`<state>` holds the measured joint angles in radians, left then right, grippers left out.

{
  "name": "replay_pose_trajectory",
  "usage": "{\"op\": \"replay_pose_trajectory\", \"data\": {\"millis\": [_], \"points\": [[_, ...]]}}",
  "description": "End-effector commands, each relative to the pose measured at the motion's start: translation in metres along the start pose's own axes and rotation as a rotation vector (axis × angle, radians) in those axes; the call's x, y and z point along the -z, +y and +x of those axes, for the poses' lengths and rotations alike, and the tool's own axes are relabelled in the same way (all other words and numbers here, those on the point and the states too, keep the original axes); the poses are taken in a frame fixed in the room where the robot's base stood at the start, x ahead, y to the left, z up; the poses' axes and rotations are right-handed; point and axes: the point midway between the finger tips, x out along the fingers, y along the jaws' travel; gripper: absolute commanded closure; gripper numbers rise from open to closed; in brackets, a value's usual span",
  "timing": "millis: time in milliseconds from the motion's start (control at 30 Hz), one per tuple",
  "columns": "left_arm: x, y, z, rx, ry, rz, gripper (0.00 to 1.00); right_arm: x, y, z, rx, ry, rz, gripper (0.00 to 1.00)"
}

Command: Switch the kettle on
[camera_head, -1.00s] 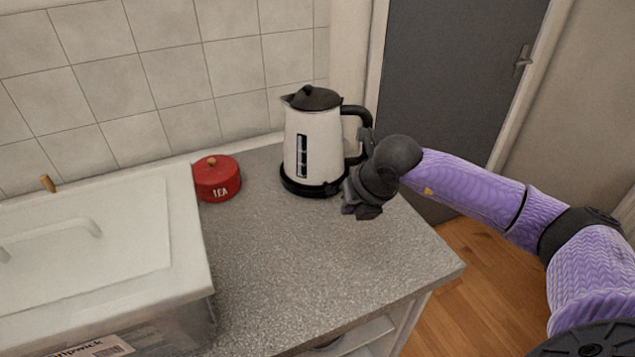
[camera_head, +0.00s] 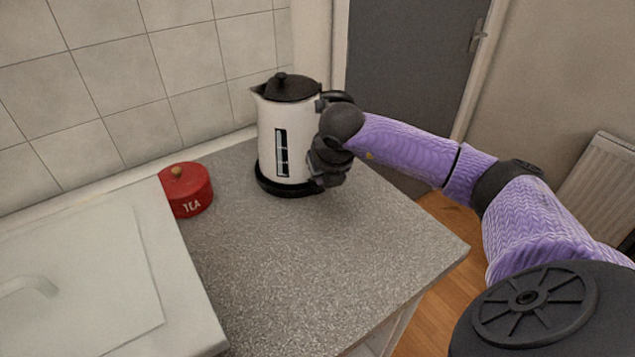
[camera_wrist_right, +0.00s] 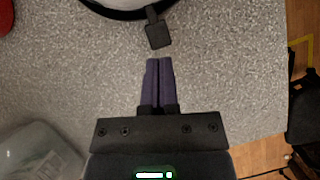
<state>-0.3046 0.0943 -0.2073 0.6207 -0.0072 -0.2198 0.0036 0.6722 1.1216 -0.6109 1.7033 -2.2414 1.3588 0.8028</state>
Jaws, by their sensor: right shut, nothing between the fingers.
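The white kettle (camera_head: 270,135) with black lid, handle and base stands upright on the grey counter near the wall. Its handle is mostly hidden behind my right arm. My right gripper (camera_head: 322,180) is at the kettle's lower right side; its fingertips are hard to make out there. In the right wrist view, its two purple fingers (camera_wrist_right: 159,62) are shut with nothing between them. They point at a small black lever (camera_wrist_right: 157,29) sticking out from the kettle's rim (camera_wrist_right: 120,12), with a small gap in the picture. My left gripper is out of view.
A red tea tin (camera_head: 187,190) stands left of the kettle.

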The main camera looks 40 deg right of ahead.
Motion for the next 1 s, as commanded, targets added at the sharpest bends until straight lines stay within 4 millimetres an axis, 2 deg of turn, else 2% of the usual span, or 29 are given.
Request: {"op": "replay_pose_trajectory", "data": {"millis": [33, 233, 700, 900, 1000], "points": [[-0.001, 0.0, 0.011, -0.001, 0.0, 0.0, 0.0, 0.003, 0.001, 0.013, 0.0, 0.002, 0.001, 1.0], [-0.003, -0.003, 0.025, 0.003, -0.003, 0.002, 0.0, 0.002, 0.0, 0.03, 0.0, 0.001, 0.001, 1.0], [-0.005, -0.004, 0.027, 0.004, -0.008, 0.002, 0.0, 0.0, 0.0, 0.033, -0.001, 0.0, 0.0, 1.0], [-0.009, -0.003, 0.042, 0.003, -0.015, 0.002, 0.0, 0.009, 0.0, 0.05, 0.0, 0.002, 0.0, 1.0], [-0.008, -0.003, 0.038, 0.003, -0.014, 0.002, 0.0, 0.007, 0.0, 0.046, 0.0, 0.0, 0.0, 1.0]]}}
